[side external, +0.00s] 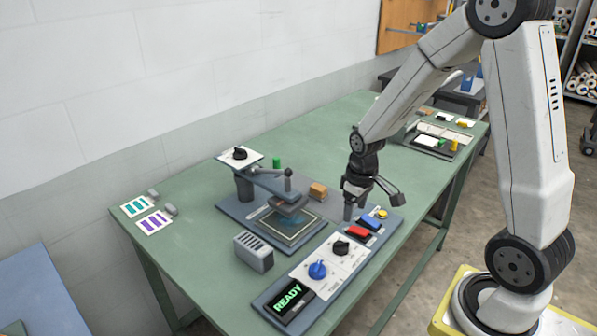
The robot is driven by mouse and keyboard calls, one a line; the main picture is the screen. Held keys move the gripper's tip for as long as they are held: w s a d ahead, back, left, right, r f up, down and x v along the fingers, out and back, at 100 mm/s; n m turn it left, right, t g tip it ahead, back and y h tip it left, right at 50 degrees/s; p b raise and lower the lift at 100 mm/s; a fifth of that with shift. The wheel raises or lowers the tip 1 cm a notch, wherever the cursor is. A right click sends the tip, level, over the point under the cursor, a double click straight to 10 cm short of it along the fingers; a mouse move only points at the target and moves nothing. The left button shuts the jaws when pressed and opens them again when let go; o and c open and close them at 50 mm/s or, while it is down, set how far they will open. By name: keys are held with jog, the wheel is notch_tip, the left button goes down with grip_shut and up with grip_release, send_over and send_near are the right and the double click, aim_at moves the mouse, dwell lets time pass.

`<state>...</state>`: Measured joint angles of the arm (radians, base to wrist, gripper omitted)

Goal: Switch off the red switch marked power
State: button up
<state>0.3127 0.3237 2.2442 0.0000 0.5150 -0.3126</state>
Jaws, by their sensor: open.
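A red switch (357,232) sits on the control panel (327,297), beside a blue switch (370,222). Its marking is too small to read, and I cannot tell which way it is set. My gripper (355,212) points down just behind the red and blue switches as seen here. It is open and holds nothing that I can see. Whether its fingertips touch the panel cannot be told from this side.
The panel also carries a yellow button (382,213), a black knob (341,247), a blue knob (317,270) and a display (290,301) reading READY. Left of it stand a press (262,190) and a grey slotted block (253,252). The green table (190,255) is clear at front left.

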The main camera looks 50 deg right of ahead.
send_over(358, 230)
jog(key=shift+d+f+g, duration=0.15)
jog(key=shift+f+g, duration=0.15)
jog(key=shift+f, duration=0.55)
jog(key=shift+f, duration=0.1)
jog(key=shift+f, duration=3.8)
grip_shut()
